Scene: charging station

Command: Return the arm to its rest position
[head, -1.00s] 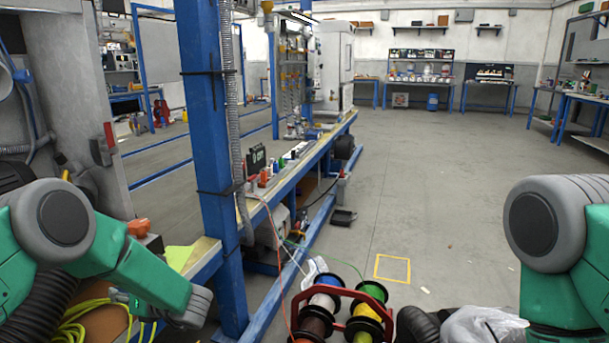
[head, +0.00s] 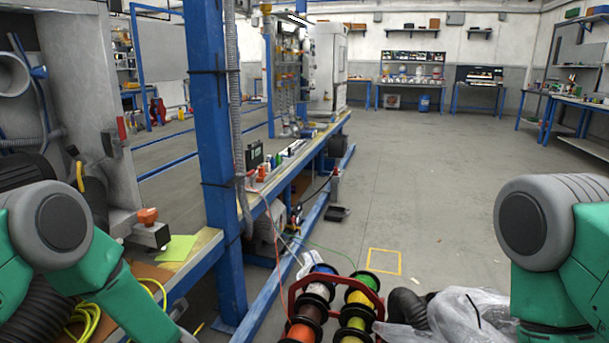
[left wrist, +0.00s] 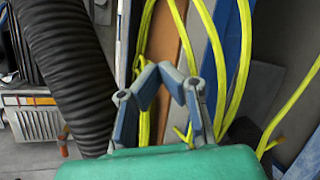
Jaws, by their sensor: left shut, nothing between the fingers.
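My left arm (head: 100,280) comes in from the left in the head view and points down past the bottom edge; its gripper is out of that view. In the left wrist view my left gripper (left wrist: 160,74) is shut and empty, its fingertips close together. Yellow cable (left wrist: 205,40) loops behind and beside the fingers; I cannot tell whether it touches them. My right arm (head: 555,240) shows at the right edge of the head view; its gripper is out of view.
A blue post (head: 212,150) and a long workbench (head: 196,246) stand right of my left arm. Yellow cable (head: 88,318) lies below the bench. A rack of wire spools (head: 358,297) and clear plastic (head: 455,315) are at the bottom. The floor (head: 420,180) beyond is open.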

